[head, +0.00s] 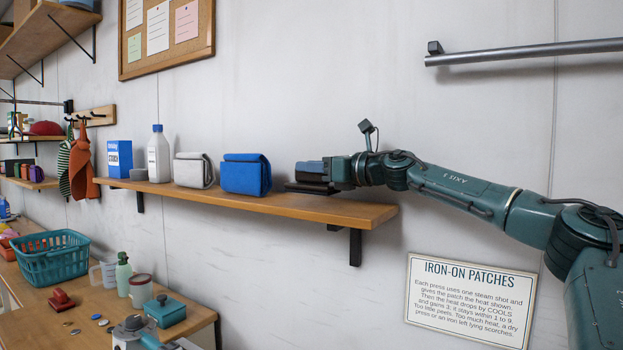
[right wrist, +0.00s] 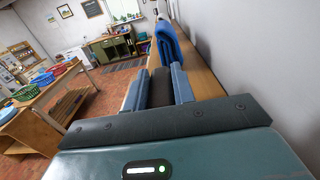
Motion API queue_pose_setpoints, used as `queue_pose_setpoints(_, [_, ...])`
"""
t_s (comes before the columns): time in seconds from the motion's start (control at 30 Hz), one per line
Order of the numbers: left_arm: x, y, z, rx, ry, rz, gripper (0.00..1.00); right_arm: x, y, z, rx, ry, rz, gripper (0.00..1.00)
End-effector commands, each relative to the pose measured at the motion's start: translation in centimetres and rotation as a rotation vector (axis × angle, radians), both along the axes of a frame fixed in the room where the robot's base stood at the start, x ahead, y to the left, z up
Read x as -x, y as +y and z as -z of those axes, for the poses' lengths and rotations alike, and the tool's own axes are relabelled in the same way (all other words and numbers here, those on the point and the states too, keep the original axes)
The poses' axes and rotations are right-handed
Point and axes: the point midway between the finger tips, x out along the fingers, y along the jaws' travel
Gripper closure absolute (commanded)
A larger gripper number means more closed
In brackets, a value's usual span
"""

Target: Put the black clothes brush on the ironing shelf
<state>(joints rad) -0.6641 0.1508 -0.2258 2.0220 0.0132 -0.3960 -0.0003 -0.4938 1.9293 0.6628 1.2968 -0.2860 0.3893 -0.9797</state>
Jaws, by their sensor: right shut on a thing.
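The ironing shelf (head: 355,212) is a long wooden board on black brackets along the wall. It also shows in the right wrist view (right wrist: 205,82). My right gripper (head: 309,170) is over the shelf's right part, shut on the black clothes brush (head: 312,188). The brush is low at the shelf top; I cannot tell whether it touches the board. In the right wrist view the dark brush (right wrist: 160,88) sits between the two blue-grey fingers (right wrist: 158,92).
A folded blue cloth (head: 246,174) stands left of the brush, with a grey cloth pouch (head: 193,170), a white bottle (head: 158,155) and a blue box (head: 119,157) further left. The shelf's right end is bare. A metal rail (head: 530,52) is above my arm.

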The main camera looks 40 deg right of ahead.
Motion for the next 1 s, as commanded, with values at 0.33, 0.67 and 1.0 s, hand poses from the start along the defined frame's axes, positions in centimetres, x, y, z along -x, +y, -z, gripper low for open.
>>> queue_pose_setpoints(0.33, [0.1,0.1,0.0,-0.002,0.005,-0.004,0.53,0.0,0.0,2.6,0.000,0.000,0.001,1.00])
queue_pose_setpoints(0.67, [0.0,0.1,0.2,-0.001,0.004,-0.003,0.53,0.0,0.0,2.8,-0.001,0.001,0.000,0.60])
queue_pose_setpoints(1.0, [0.0,0.0,-0.1,0.000,0.001,-0.003,0.53,0.0,0.0,2.7,-0.001,0.001,0.000,0.53])
